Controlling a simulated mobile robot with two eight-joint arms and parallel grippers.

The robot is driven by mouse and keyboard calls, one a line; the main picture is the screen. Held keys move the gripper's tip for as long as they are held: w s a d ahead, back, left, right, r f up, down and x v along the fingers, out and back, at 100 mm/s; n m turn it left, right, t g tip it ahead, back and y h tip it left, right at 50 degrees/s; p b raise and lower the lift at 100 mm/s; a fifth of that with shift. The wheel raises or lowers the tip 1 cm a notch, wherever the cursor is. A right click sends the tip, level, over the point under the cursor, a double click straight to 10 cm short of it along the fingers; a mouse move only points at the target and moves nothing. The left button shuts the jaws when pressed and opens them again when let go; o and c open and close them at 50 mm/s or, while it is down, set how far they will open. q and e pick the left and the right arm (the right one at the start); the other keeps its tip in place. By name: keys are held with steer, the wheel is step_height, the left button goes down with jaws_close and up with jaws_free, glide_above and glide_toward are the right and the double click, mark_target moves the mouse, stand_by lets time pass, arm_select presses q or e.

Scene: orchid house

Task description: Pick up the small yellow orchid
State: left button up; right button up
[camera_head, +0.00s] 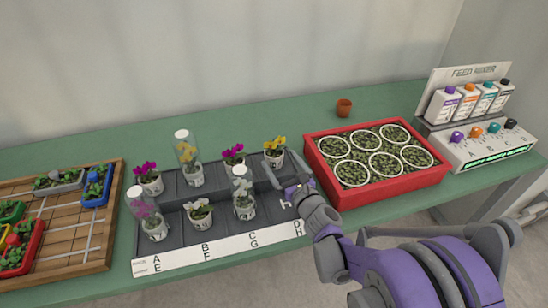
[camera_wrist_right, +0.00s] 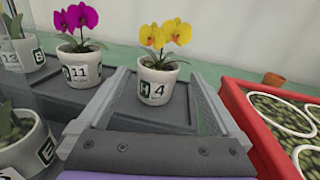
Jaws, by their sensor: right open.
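The small yellow orchid (camera_head: 274,150) stands uncovered in a white pot at the back right of the dark stepped rack (camera_head: 223,203). In the right wrist view the orchid (camera_wrist_right: 160,80) is upright, and its pot bears the number 4. My right gripper (camera_head: 279,168) is open at the front of this pot. In the wrist view its two fingers lie to the left and right of the pot, with the pot between or just beyond the tips; I cannot tell which. Another yellow orchid (camera_head: 187,156) stands under a clear cover further left. My left gripper is out of view.
A magenta orchid (camera_head: 234,155), pot number 11 in the wrist view (camera_wrist_right: 77,70), stands just left. A red crate (camera_head: 385,188) of round pots is close on the right. A small terracotta pot (camera_head: 344,107) stands behind. The green bench behind the rack is clear.

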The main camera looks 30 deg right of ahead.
mark_target(278, 160)
steer(key=w, duration=0.4)
steer(key=shift+w+d+f, duration=0.1)
steer(key=shift+w, duration=0.25)
steer(key=c, duration=1.5)
steer(key=shift+o, duration=0.2)
